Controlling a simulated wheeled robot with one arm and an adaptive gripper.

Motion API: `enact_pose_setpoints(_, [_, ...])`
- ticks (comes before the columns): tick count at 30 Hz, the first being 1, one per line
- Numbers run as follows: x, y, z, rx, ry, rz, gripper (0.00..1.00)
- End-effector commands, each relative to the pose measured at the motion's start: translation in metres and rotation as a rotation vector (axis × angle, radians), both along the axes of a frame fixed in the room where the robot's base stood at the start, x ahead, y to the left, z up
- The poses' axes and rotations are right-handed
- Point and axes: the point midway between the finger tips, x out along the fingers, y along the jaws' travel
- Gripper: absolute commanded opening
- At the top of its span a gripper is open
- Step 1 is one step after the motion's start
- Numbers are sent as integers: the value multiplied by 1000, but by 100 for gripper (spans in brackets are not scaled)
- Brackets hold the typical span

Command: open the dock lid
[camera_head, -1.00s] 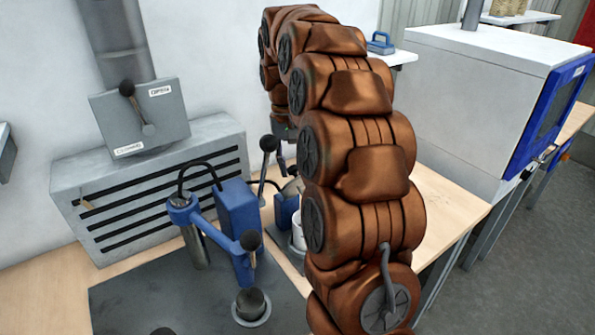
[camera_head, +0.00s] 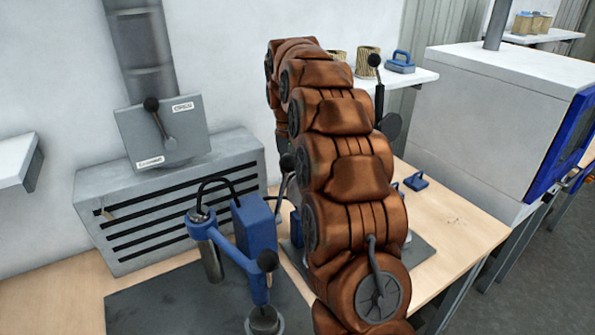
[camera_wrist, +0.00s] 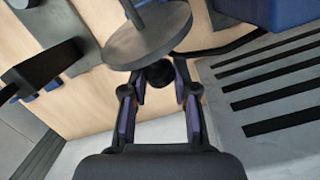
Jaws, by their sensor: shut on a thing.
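In the wrist view my gripper (camera_wrist: 159,85) is shut on a black ball knob (camera_wrist: 160,73). A round grey disc (camera_wrist: 148,38) with a rod lies just beyond the fingertips; it looks like the dock lid. In the head view my brown arm hides the gripper and most of the dock. To the arm's right, a dark round disc (camera_head: 391,127) stands steeply tilted beside a black rod with a ball (camera_head: 374,60) on top. Whether this is the same lid I cannot tell for certain.
A blue press (camera_head: 254,228) with a dark cup (camera_head: 263,321) stands front left. A slotted grey box (camera_head: 170,215) with a lever panel (camera_head: 163,130) is behind it. A blue-handled piece (camera_head: 416,181) lies on the bench right of my arm. A white machine (camera_head: 490,120) stands further right.

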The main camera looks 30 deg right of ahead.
Motion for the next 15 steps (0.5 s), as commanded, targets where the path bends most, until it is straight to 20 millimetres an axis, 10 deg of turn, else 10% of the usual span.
enact_pose_setpoints(15, [9,6,-6,9,55,7,0])
